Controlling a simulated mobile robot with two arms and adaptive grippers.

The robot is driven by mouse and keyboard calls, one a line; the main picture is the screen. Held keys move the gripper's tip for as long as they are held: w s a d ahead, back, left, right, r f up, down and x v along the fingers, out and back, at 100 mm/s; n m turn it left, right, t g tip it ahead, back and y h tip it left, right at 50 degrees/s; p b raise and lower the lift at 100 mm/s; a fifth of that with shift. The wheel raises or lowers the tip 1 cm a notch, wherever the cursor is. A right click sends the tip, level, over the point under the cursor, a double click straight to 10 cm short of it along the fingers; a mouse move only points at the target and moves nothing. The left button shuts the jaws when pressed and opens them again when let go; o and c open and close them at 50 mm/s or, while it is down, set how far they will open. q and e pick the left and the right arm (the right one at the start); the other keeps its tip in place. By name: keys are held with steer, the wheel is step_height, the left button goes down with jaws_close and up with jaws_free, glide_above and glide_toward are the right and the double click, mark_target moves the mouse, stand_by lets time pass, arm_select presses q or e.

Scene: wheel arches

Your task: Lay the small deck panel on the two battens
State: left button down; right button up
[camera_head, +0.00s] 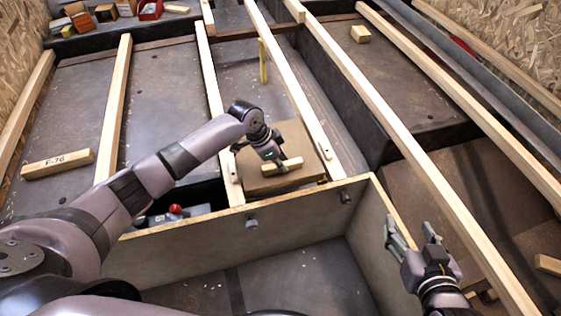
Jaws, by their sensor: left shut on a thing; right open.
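The small deck panel (255,184) is a brown board with a pale wooden grip bar (291,163) on top. My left gripper (272,163) is shut on that bar from above and hides part of it. The panel lies between a left batten (214,92) and a right batten (290,75), its side edges close to both. I cannot tell whether it touches them or hangs just above. My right gripper (411,236) is open and empty, at the right of the open box.
An open box (310,215) with plywood walls stands in front of the panel. More long battens (400,120) run to its right and left. A labelled wood block (57,164) lies at left, a small block (360,34) at the back. A red knob (175,209) shows below my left arm.

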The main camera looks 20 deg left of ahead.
stand_by(0.3)
arm_select(q)
steer(key=c, duration=1.4)
jaws_free()
steer(key=shift+s, duration=0.1)
steer(key=v, duration=1.2)
